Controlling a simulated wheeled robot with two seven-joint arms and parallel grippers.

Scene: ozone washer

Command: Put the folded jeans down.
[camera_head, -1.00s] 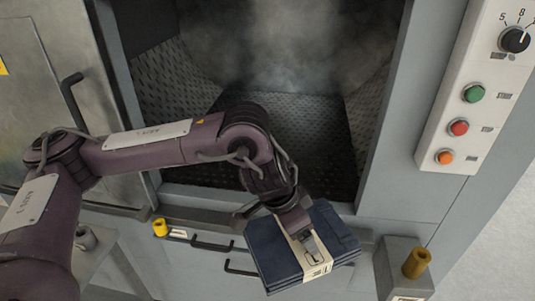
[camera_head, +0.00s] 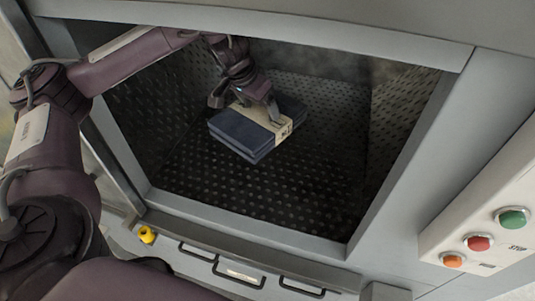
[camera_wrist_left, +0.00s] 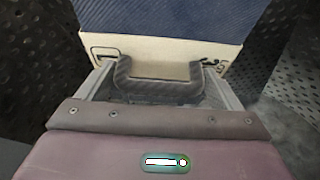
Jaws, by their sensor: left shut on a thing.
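The folded jeans (camera_head: 243,131) are a dark blue stack with a cream paper band around the middle. My left gripper (camera_head: 262,108) is shut on them at the band, inside the washer chamber (camera_head: 300,190). In the left wrist view the jeans (camera_wrist_left: 160,18) and the cream band fill the top, with the left gripper (camera_wrist_left: 160,82) against the band. The chamber floor is dark, perforated metal. I cannot tell whether the jeans touch it. My right gripper is not in view.
The chamber's grey frame (camera_head: 410,150) surrounds the opening. A control panel with green (camera_head: 513,218), red (camera_head: 478,243) and orange buttons is at the right. A yellow knob (camera_head: 147,234) and black handles are below the opening. The chamber floor in front of the jeans is clear.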

